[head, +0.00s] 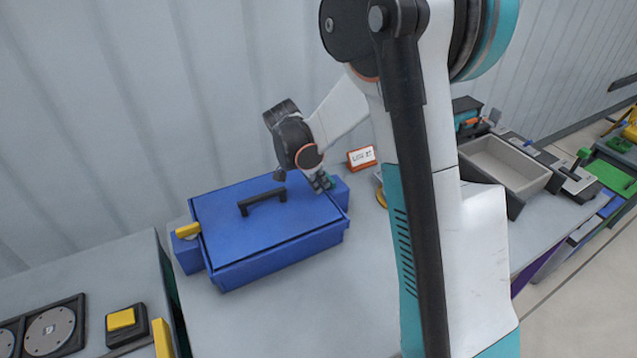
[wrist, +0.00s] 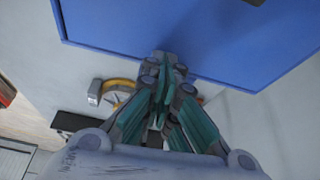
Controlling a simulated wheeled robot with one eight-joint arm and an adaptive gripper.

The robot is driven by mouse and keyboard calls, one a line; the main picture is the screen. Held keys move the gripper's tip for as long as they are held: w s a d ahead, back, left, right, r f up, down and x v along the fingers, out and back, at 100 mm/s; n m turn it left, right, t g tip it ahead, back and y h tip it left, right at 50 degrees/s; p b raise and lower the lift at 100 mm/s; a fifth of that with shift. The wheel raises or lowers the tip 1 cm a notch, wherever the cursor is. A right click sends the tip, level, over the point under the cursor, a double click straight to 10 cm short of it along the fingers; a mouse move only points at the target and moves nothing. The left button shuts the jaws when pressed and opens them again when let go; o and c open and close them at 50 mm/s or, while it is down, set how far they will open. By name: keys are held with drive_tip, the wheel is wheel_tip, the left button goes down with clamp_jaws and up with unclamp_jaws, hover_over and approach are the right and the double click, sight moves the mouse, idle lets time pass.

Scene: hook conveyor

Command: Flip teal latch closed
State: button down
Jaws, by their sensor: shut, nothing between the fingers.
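A blue box (head: 285,253) with a closed blue lid (head: 225,207) and black handle (head: 262,201) stands on the grey table. A yellow latch (head: 187,230) sits on a blue block (head: 187,254) at its left end. Another blue block (head: 341,194) is at its right end. My gripper (head: 325,185) is shut and empty, pointing down at that right end. The wrist view shows its fingertips (wrist: 168,62) close together beside the blue lid (wrist: 215,35). I cannot make out the teal latch apart from my gripper's own teal fingers; it may be hidden behind them.
A small orange-framed sign (head: 362,158) stands behind the box's right end. A yellow ring-shaped part (wrist: 118,86) lies near my fingers. A grey open tray (head: 505,165) is at the right. The table in front of the box (head: 290,320) is clear.

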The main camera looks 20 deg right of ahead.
drive_tip(key=shift+s+d+n+t, duration=0.25)
drive_tip(key=shift+s+n+t, duration=0.15)
drive_tip(key=shift+n, duration=0.7)
drive_tip(key=shift+s+d+n+t+b, duration=0.25)
drive_tip(key=shift+s+n+t+b, duration=0.05)
drive_tip(key=shift+n, duration=0.6)
drive_tip(key=shift+s+d+n+t+y, duration=0.25)
drive_tip(key=shift+d+n+t+y, duration=0.1)
drive_tip(key=shift+n, duration=0.65)
drive_tip(key=shift+s+d+n+t+y, duration=0.25)
drive_tip(key=shift+d+n+y, duration=0.1)
drive_tip(key=shift+n, duration=0.65)
drive_tip(key=shift+s+d+n+t+y+b, duration=0.1)
drive_tip(key=shift+d+n+t+y+b, duration=0.25)
drive_tip(key=shift+n, duration=0.9)
drive_tip(key=shift+d+n+t+y+b, duration=0.15)
drive_tip(key=shift+d+n+y, duration=0.4)
drive_tip(key=shift+n, duration=0.7)
drive_tip(key=shift+d, duration=0.6)
